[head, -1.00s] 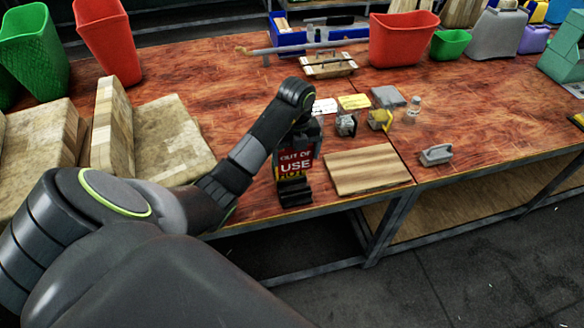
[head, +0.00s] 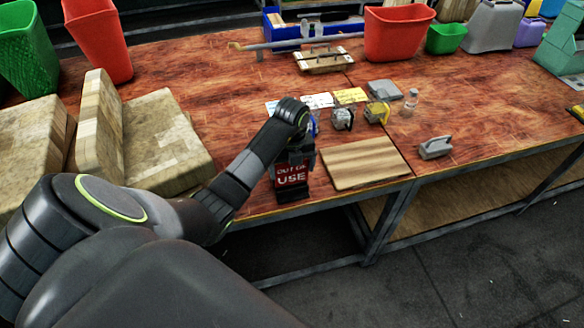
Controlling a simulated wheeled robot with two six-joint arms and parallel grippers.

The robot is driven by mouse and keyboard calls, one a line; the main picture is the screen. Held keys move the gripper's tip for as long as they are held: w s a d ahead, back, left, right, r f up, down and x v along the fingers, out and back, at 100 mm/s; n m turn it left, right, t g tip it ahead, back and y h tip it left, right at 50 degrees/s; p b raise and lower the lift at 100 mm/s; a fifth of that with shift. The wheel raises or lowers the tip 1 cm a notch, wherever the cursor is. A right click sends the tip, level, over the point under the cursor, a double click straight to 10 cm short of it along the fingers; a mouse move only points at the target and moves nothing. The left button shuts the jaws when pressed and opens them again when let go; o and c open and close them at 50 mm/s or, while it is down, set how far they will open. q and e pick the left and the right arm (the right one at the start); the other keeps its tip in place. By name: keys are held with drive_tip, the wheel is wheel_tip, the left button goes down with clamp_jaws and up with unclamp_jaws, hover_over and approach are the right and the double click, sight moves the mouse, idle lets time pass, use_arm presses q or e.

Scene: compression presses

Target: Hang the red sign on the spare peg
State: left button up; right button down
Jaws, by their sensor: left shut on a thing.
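A red sign (head: 291,174) with white lettering "OUT OF USE" is at the front edge of the bench, left of a wooden board. My left gripper (head: 300,155) comes down over its upper edge and is shut on it. The sign stands roughly upright, in front of or in a small black stand (head: 293,196); I cannot tell whether it touches the stand. My arm hides part of the area behind it. I cannot make out which thing is the spare peg. My right gripper is not in view.
The striped wooden board (head: 365,164) lies right of the sign. Behind it are a grey metal device (head: 343,119), a yellow-and-grey one (head: 377,112), a small bottle (head: 411,100) and cards. A grey handled block (head: 435,148) is farther right.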

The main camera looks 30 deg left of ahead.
use_arm(q)
drive_tip(key=shift+f, duration=0.2)
drive_tip(key=shift+f+b, duration=0.5)
drive_tip(key=shift+f, duration=0.05)
drive_tip(key=o, duration=0.7)
drive_tip(key=shift+r, duration=0.15)
drive_tip(key=shift+r, duration=0.2)
wheel_tip(320, 180, up, 6)
drive_tip(key=shift+r+p, duration=0.15)
drive_tip(key=shift+p, duration=0.4)
drive_tip(key=shift+r+p, duration=3.15)
drive_tip(key=shift+p, duration=0.25)
